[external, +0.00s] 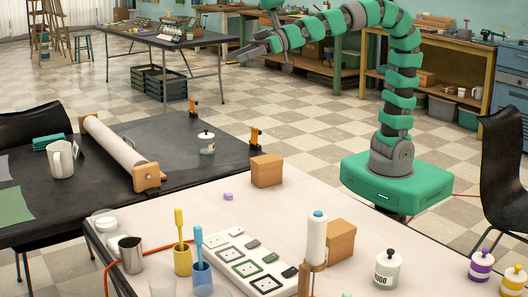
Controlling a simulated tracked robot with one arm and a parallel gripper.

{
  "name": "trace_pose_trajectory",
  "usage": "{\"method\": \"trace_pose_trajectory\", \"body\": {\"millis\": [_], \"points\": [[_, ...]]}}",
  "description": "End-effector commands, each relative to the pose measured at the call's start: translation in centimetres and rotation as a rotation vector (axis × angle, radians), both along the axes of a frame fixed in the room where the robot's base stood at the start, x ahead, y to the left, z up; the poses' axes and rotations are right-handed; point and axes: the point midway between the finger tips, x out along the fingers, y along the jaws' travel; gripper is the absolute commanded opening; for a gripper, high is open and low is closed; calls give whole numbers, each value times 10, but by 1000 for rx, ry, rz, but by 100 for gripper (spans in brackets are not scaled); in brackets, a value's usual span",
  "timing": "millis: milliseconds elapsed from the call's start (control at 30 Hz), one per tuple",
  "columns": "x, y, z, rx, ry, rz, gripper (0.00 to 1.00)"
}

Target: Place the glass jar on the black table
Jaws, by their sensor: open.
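A small glass jar (207,145) with a black knob stands upright on the near black table (215,168), close to its far right edge. Another clear jar (387,272) with a black knob and dark lettering stands on the white table (330,200) at the right. I cannot tell which one the task means. My gripper (248,52) is raised at the top middle, open and empty, apart from both jars.
A long roller (115,145) and a white mug (62,160) occupy the black table's left. The white table holds cardboard boxes (267,170), a steel pitcher (131,254), brushes in cups (182,258), a white bottle on a stand (316,240) and coloured jars (481,265).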

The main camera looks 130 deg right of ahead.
Motion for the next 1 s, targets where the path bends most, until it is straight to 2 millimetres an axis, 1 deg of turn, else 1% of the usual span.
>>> {"method": "trace_pose_trajectory", "body": {"millis": [33,100,167,200,300,400,500,800,867,1000], "points": [[-13,29,39,-21,-23,59,76],[-36,60,81,-50,-33,123,76],[-57,79,110,-73,-38,165,76],[-71,89,127,-88,-41,187,76],[-100,105,156,-115,-42,220,76],[-119,112,172,-129,-47,236,76],[-125,114,177,-135,-44,240,76],[-124,113,178,-135,-43,239,76],[-124,113,181,-135,-43,239,76],[-124,113,199,-135,-43,239,76]]}}
